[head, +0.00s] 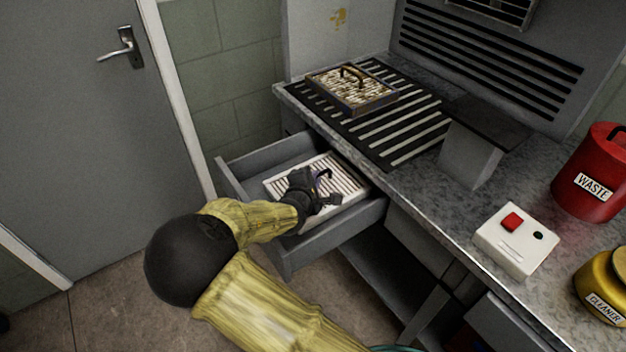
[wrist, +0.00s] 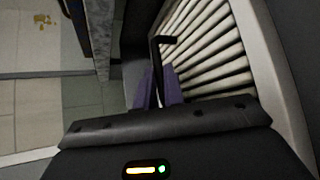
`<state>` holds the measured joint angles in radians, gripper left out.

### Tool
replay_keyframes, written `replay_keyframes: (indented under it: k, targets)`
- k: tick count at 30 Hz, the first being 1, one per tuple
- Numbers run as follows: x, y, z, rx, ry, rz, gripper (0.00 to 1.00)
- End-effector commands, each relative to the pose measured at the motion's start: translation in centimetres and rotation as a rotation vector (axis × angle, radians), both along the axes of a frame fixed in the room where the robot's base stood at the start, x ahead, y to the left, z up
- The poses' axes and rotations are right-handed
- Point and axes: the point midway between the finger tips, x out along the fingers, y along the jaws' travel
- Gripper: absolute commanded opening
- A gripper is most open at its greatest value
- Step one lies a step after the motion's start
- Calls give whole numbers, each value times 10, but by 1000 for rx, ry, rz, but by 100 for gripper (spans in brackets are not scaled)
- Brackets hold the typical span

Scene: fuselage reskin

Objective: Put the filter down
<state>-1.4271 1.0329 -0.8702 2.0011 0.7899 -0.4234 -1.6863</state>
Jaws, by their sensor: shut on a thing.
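A clean white pleated filter (head: 345,180) with a dark handle is inside the open grey drawer (head: 290,262). My gripper (head: 321,184) is over the filter and shut on its handle. In the wrist view the purple fingers (wrist: 159,88) close around the black handle (wrist: 158,48), with the white pleats (wrist: 215,50) beside them. I cannot tell whether the filter rests on the drawer floor or hangs just above it. A second filter (head: 352,88), brownish and dirty, with a handle on top, lies on the slotted grille (head: 405,135) of the counter.
The counter (head: 470,210) carries a grey block with a dark top (head: 475,150), a white box with a red button (head: 515,238), a red WASTE can (head: 595,175) and a yellow CLEANER jar (head: 603,290). A grey door (head: 85,130) stands left; the floor before the drawer is clear.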

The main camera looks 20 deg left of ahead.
Motion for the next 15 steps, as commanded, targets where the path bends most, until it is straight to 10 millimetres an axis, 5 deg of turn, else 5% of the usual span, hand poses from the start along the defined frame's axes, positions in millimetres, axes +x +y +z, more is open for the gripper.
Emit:
replay_keyframes:
  k: [8,9,11,15]
  targets:
    - [0,0,0,0,-2,0,0]
    - [0,0,-1,0,-1,0,18]
    - [0,0,-1,0,-1,0,30]
    - [0,0,-1,1,-1,0,32]
